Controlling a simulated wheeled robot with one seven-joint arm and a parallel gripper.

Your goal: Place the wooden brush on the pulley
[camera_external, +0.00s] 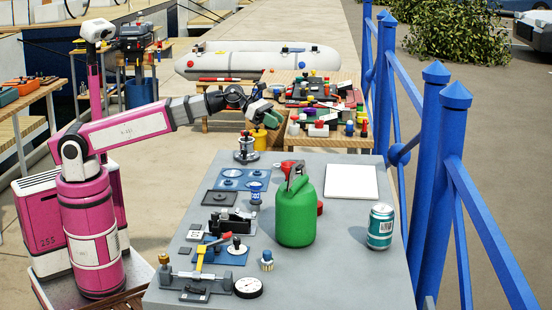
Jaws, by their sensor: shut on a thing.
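My gripper (264,113) is at the end of my outstretched pink arm, above the far edge of the grey table. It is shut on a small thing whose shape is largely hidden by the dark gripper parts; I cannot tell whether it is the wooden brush. A round metal fitting with an upright top (246,150) stands on the table's far left part, below and slightly left of my gripper. It may be the pulley, but it is too small to be sure.
On the grey table (335,270) stand a green jug (296,212), a teal can (380,227) and a white square plate (351,182). Small tools crowd its left side. A cluttered wooden table stands behind. A blue railing (441,165) runs along the right.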

